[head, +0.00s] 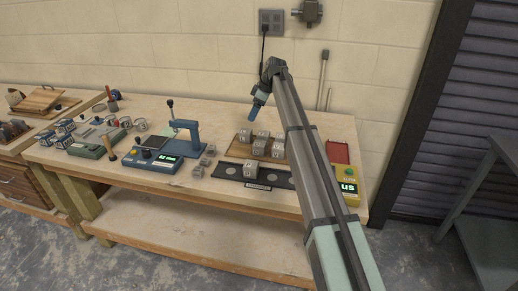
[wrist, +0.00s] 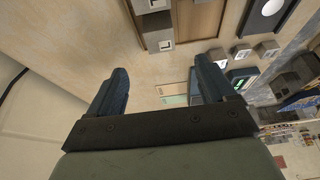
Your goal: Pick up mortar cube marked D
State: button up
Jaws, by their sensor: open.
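Several grey mortar cubes with pale marked faces sit on a wooden board (head: 235,150) towards the right of the bench, among them a left rear cube (head: 245,135) and a right front cube (head: 277,149). One more cube (head: 252,168) sits in front of the board, at the dark strip. The letters are too small to read, so I cannot tell which is D. My gripper (head: 253,113) is above and behind the board, open and empty. In the wrist view its two blue fingers (wrist: 158,76) are spread apart, with a marked cube (wrist: 159,34) beyond them near the top edge.
The dark strip (head: 228,172) with round pale spots lies in front of the board. A yellow scale (head: 347,187) and red tray (head: 338,152) stand right, near my arm.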

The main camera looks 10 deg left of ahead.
dwell(0.3)
jog(key=c, duration=0.3)
jog(key=shift+d, duration=0.1)
send_near(260, 144)
jog(key=shift+x, duration=5.2)
